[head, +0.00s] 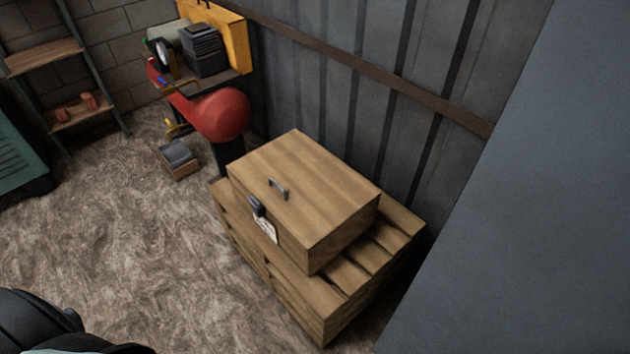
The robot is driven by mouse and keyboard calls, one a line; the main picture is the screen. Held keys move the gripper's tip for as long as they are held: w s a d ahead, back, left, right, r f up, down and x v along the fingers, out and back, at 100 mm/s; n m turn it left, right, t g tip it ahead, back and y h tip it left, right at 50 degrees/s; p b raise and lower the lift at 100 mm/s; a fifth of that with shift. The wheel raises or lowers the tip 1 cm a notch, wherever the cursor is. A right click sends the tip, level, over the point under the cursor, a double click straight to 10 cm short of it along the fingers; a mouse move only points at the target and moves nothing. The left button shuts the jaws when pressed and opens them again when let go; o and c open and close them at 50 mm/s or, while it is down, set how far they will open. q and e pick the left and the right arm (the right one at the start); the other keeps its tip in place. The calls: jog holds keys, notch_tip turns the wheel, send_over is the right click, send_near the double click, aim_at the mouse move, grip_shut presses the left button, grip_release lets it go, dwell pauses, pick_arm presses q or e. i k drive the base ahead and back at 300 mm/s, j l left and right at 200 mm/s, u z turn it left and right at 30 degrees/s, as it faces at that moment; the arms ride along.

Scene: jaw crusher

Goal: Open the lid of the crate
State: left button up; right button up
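The wooden crate (318,225) sits on a slatted wooden pallet stack in the middle of the head view. Its lid (318,172) lies flat and closed on top. A dark metal handle (278,188) is on the lid near its front left edge. A dark latch (256,206) sits on the front face, with a pale tag (265,230) hanging below it. Neither gripper can be seen. A dark part at the bottom left corner seems to be mine, well apart from the crate.
The pallet stack (385,255) stands against a grey corrugated wall (350,60). A large grey panel (530,200) fills the right side. A red rounded machine (222,114) and a small box (179,165) are behind left. The floor (110,230) at left is clear.

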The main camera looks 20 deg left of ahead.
aim_at(308, 191)
jog(key=j+z, duration=0.25)
jog(key=z, duration=0.25)
jog(key=j+z, duration=0.35)
jog(key=z, duration=0.15)
jog(key=j+z, duration=0.3)
jog(key=z, duration=0.2)
